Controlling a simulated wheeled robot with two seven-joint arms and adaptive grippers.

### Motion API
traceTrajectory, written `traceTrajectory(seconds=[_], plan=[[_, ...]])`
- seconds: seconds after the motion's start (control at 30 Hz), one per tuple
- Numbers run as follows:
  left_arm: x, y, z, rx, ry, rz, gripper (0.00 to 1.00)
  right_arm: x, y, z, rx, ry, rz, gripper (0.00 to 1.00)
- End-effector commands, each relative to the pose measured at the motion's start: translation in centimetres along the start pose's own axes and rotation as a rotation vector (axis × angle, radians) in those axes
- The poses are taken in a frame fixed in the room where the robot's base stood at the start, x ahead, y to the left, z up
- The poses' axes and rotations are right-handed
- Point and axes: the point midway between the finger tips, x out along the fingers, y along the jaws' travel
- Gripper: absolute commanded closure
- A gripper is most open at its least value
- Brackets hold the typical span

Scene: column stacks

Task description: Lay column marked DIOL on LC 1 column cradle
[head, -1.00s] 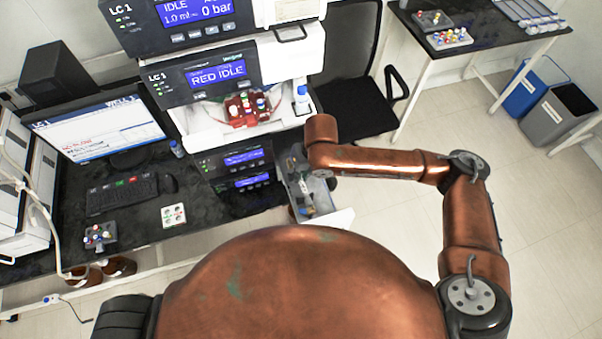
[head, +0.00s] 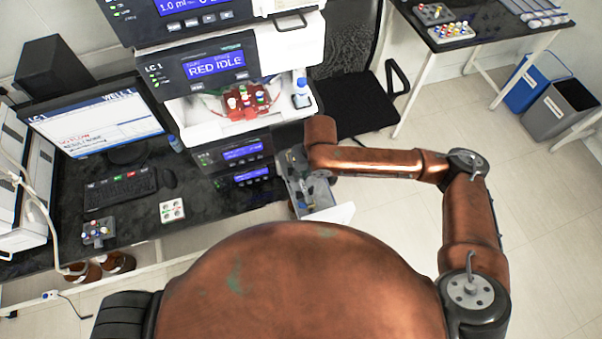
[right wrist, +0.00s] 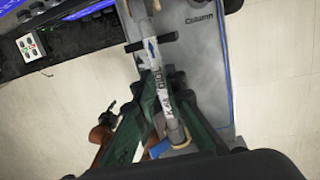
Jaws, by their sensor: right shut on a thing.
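My right gripper (right wrist: 160,108) has its dark green fingers shut on a slim, pale column (right wrist: 158,82) with dark lettering along it that looks like DIOL. The column lies lengthwise over an open grey drawer (right wrist: 204,80) marked "Column" in the right wrist view. A dark cross-piece (right wrist: 151,42), perhaps part of the cradle, shows at the column's far part. I cannot tell whether the column touches it. In the head view the drawer (head: 338,212) stands out below the LC 1 stack, and my right wrist partly covers it. My left gripper is not in view.
The LC 1 stack (head: 205,70) stands behind and left of the drawer, with a red vial tray (head: 246,104) and a bottle (head: 301,90) in it. A black chair (head: 352,100) is close behind my right arm. Open floor lies to the right.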

Motion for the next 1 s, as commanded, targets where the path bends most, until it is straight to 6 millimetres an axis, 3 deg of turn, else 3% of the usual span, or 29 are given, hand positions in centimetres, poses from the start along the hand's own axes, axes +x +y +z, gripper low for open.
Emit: traceTrajectory(seconds=[0.77, 0.8, 1.0], plan=[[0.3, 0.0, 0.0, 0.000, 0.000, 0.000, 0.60, 1.1, -0.2, -0.1, 0.000, -0.001, 0.000, 1.00], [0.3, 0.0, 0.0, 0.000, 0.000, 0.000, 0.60, 1.1, -0.2, -0.1, 0.000, -0.001, 0.000, 0.87], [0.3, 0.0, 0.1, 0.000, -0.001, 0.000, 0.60, 1.1, -0.2, -0.1, 0.000, -0.001, 0.000, 0.73]])
